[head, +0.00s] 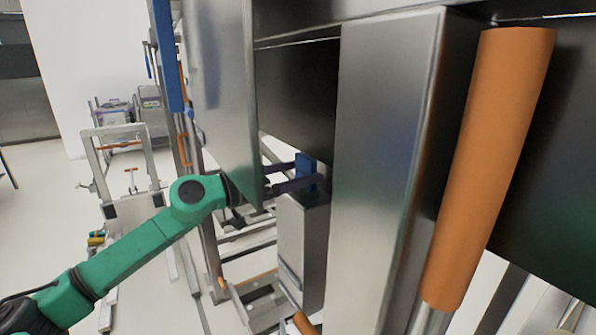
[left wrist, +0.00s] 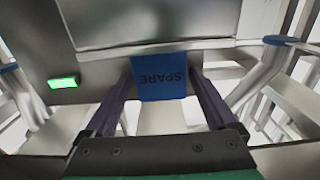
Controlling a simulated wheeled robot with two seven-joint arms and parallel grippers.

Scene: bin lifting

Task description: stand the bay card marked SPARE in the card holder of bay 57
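The blue bay card (head: 307,170) is upright beside the top of a grey metal box (head: 304,240) in the head view. In the left wrist view the card (left wrist: 160,82) shows the word SPARE upside down. The left gripper (left wrist: 162,75) also shows in the left wrist view. I cannot tell whether the card touches the box. No bay number is readable, and I cannot make out a card holder. My right gripper is out of view.
A large metal panel (head: 222,90) hangs close above my left wrist. A broad metal post (head: 385,150) and a thick orange cylinder (head: 492,165) stand to the right. A small green lit display (left wrist: 63,82) is on the metal face at left. Open floor lies at left.

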